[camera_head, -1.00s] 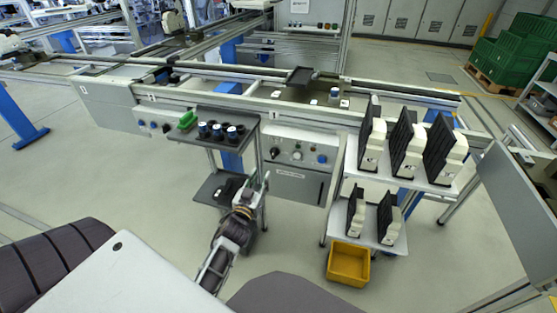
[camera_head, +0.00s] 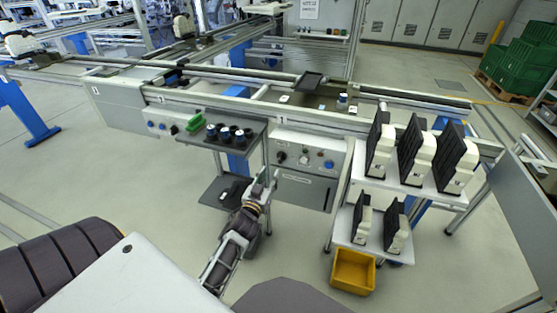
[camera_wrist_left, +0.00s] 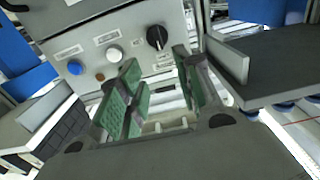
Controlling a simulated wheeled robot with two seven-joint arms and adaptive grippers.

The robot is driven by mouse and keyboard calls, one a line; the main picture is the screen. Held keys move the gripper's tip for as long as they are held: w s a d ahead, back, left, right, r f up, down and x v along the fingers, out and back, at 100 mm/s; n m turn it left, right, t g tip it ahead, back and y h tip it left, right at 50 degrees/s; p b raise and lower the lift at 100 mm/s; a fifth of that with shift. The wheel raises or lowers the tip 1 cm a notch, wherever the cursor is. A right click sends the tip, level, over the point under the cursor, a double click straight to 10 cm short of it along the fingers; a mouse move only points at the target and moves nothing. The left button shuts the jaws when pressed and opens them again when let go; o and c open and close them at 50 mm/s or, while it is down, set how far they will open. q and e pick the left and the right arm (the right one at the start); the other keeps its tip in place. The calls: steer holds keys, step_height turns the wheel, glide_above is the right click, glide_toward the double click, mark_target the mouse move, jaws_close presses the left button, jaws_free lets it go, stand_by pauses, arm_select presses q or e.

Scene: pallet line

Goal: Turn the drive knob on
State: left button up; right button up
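The control box (camera_head: 305,165) under the line carries a black knob (camera_head: 281,157), a pale button (camera_head: 304,160) and a blue button (camera_head: 329,165). The wrist view, turned over, shows the black knob (camera_wrist_left: 157,38) with its white pointer mark, beyond the fingers. My left gripper (camera_head: 268,178) is below and to the left of the black knob, in front of the box. In the wrist view the green-padded fingers of the left gripper (camera_wrist_left: 160,88) are apart with nothing between them. They are clear of the knob. My right gripper is out of view.
A white rack (camera_head: 400,176) with several upright parts stands right. A yellow bin (camera_head: 353,271) sits below it.

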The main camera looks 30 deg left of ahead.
arm_select(q)
glide_toward(280, 157)
steer(key=shift+w, duration=1.35)
steer(key=shift+w+a, duration=0.7)
steer(key=shift+b+x, duration=0.3)
steer(key=shift+x, duration=1.85)
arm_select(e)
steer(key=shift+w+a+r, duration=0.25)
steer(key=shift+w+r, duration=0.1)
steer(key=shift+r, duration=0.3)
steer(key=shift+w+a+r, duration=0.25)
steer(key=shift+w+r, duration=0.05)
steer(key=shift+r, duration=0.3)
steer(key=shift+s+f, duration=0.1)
arm_select(q)
jaws_close()
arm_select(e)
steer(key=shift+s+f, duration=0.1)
